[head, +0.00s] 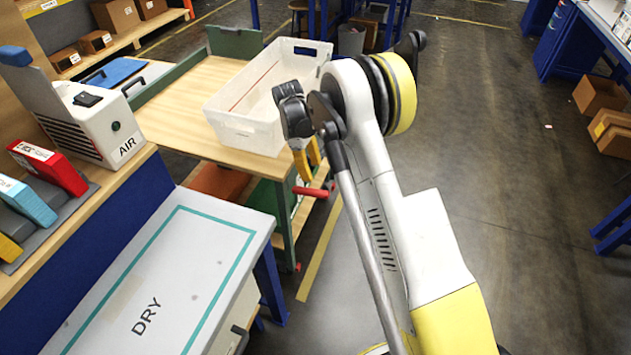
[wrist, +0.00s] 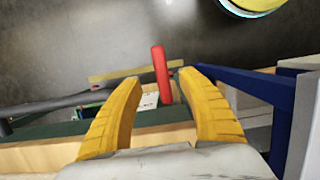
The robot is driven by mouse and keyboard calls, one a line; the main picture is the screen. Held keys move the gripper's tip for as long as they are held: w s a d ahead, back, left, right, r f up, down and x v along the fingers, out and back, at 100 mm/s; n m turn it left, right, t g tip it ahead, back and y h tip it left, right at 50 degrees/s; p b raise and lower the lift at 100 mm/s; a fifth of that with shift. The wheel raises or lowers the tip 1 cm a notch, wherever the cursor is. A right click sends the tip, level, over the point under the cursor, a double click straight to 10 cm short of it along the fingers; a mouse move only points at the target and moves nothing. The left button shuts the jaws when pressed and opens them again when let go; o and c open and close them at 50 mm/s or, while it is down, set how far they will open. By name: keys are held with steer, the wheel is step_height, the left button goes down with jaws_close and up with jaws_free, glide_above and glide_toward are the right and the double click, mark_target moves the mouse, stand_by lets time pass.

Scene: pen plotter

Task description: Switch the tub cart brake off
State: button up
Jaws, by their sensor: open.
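The tub cart (head: 180,100) has a wooden top and a green frame, and a white tub (head: 228,122) stands on it. A red brake handle (head: 310,192) sticks out at the cart's near right corner. My gripper (head: 307,165) points down just above the red handle in the head view. In the wrist view the red handle (wrist: 161,72) appears between and beyond the two yellow fingers of my gripper (wrist: 160,80). The fingers are apart and nothing is held. I cannot tell whether they touch the handle. The handle's mount is mostly hidden.
A white-topped bench marked DRY (head: 150,300) stands close in front of the cart, with a blue leg (head: 271,285) near the handle. A white AIR unit (head: 95,120) stands at the left.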

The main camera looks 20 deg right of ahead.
mark_target(321, 192)
steer(key=shift+v, duration=0.75)
steer(key=d+f+y, duration=0.1)
steer(key=s+d+f+t+y+p, duration=0.1)
steer(key=shift+s+d+f, duration=0.1)
steer(key=shift+s+d, duration=0.1)
steer(key=shift+d, duration=0.2)
steer(key=s+d+t+y, duration=0.1)
steer(key=s+d+t+y+p, duration=0.1)
steer(key=y, duration=0.1)
steer(key=shift+s+d+f, duration=0.1)
steer(key=shift+d+f, duration=0.2)
steer(key=shift+d, duration=0.1)
steer(key=shift+t+y, duration=0.5)
steer(key=shift+t, duration=0.2)
steer(key=b+x, duration=0.1)
steer(key=x, duration=0.2)
steer(key=b+x, duration=0.2)
steer(key=x, duration=0.2)
steer(key=b+x, duration=0.1)
steer(key=x, duration=0.2)
steer(key=shift+s+f, duration=0.25)
steer(key=shift+f, duration=0.05)
